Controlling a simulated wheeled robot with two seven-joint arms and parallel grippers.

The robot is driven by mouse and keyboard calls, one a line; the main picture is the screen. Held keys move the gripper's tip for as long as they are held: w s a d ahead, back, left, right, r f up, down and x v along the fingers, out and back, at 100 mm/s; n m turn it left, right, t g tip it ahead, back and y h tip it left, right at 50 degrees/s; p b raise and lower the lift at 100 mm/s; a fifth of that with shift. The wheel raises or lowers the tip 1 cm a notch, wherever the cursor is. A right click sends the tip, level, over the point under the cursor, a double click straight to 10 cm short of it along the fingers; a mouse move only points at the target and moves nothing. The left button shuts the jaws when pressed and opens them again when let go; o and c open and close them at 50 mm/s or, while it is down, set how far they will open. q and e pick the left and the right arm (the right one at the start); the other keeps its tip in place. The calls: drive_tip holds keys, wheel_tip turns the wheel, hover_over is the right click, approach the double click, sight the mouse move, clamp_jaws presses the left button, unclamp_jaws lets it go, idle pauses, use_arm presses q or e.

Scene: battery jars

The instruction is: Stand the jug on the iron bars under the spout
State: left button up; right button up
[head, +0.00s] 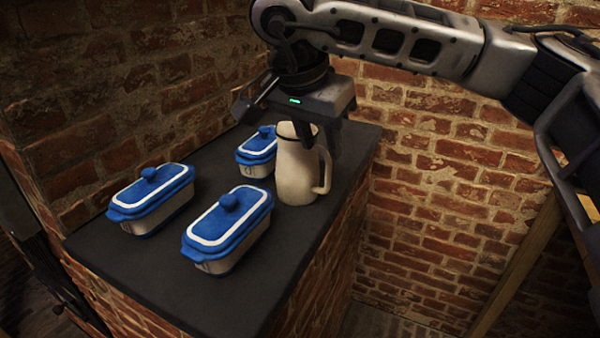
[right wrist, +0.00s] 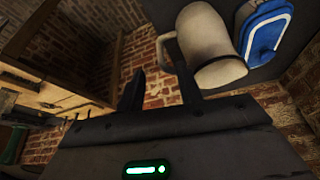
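The cream jug (head: 297,170) stands upright on the dark counter top, its handle toward the right. In the right wrist view the jug (right wrist: 210,45) shows at the top, close beyond one finger, with its handle to the left. My right gripper (head: 318,122) is over the upper part of the jug, coming from behind and above. In the right wrist view its two fingers (right wrist: 158,82) stand apart with nothing between them. Whether a finger touches the jug is unclear. The iron bars and the spout cannot be made out. My left gripper is not in view.
Several blue-lidded jars stand on the counter (head: 235,305): one at left (head: 152,198), one in front (head: 228,228), one behind (head: 257,150), close to the jug. Brick walls enclose the back and left. A wooden post (head: 515,265) leans at right.

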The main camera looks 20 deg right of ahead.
sight(327, 166)
drive_tip(key=shift+x, duration=3.55)
clamp_jaws()
